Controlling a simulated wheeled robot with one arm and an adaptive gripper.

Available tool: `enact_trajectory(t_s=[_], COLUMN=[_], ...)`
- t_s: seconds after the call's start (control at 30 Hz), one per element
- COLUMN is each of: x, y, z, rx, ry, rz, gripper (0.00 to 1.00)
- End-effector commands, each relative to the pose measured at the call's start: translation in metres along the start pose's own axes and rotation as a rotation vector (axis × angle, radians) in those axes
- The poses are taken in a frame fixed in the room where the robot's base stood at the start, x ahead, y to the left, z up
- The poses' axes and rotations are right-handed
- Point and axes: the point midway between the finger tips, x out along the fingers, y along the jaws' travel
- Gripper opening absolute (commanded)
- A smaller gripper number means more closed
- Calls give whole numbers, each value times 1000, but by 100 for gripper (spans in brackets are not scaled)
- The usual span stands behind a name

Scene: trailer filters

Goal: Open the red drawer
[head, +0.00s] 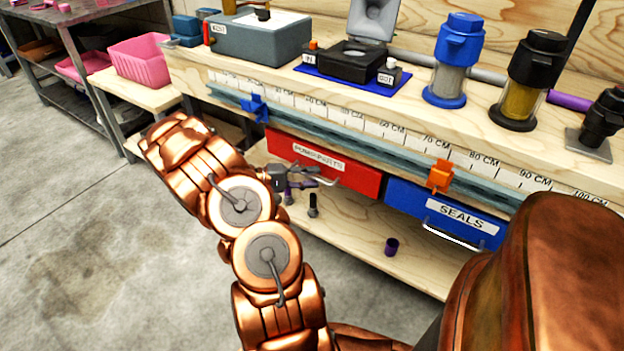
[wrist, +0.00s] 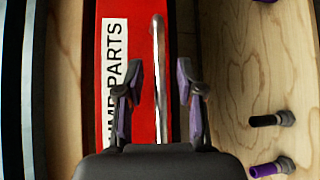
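The red drawer (head: 350,178) labelled PUMP PARTS sits under the workbench top and looks closed. It also shows in the wrist view (wrist: 140,30), with its metal bar handle (wrist: 158,50) running up the picture. My gripper (head: 314,177) is at the drawer's front, by the left part of the handle. In the wrist view my gripper (wrist: 160,82) is open, one purple-padded finger on each side of the handle. I cannot tell whether either finger touches it.
A blue SEALS drawer (head: 445,213) is to the right. Blue (head: 254,107) and orange (head: 439,176) clips sit on the bench's front rail. Open floor lies left.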

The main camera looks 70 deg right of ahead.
Motion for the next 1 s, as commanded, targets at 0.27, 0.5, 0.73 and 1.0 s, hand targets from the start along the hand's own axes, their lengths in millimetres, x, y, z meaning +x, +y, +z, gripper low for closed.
enact_trajectory(t_s=[0.27, 0.5, 0.73, 1.0], x=[6, 6, 6, 6], y=[0, 0, 0, 0], z=[0, 0, 0, 0], rx=[0, -1, -1, -1], ry=[-1, -1, -1, -1], rz=[0, 1, 1, 1], gripper=[37, 23, 0, 0])
